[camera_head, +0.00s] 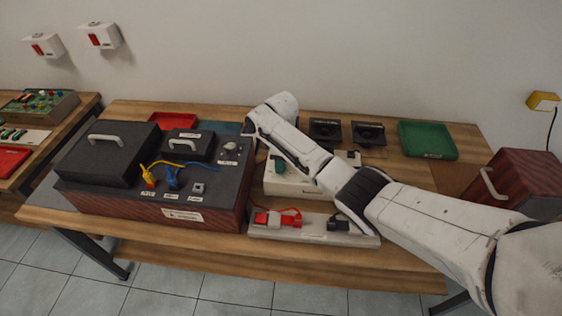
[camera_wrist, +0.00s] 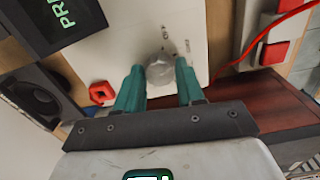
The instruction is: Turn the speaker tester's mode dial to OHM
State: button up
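The speaker tester appears to be the white box (camera_head: 291,186) in the middle of the bench, partly hidden under my arm. In the wrist view its white panel (camera_wrist: 112,57) carries a dark display (camera_wrist: 60,20) with green letters starting "PR". A round grey dial (camera_wrist: 160,68) sits on the panel with small dark labels beside it, too small to read. My gripper (camera_wrist: 160,66) has its two teal fingers on either side of the dial, with the tips close to its edges. I cannot tell if they touch it. In the head view the gripper (camera_head: 277,161) is mostly hidden by my arm.
A wood-sided box (camera_head: 205,213) with a dark top, cables and a grey knob (camera_head: 231,147) stands on the left. Two speakers (camera_head: 347,132) and a green tray (camera_head: 427,140) are behind to the right.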

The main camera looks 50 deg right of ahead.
jog(key=o, duration=0.3)
jog(key=shift+o, duration=0.2)
notch_tip(320, 180, up, 11)
jog(key=shift+b, duration=0.4)
jog(key=shift+f, duration=0.1)
dwell(0.3)
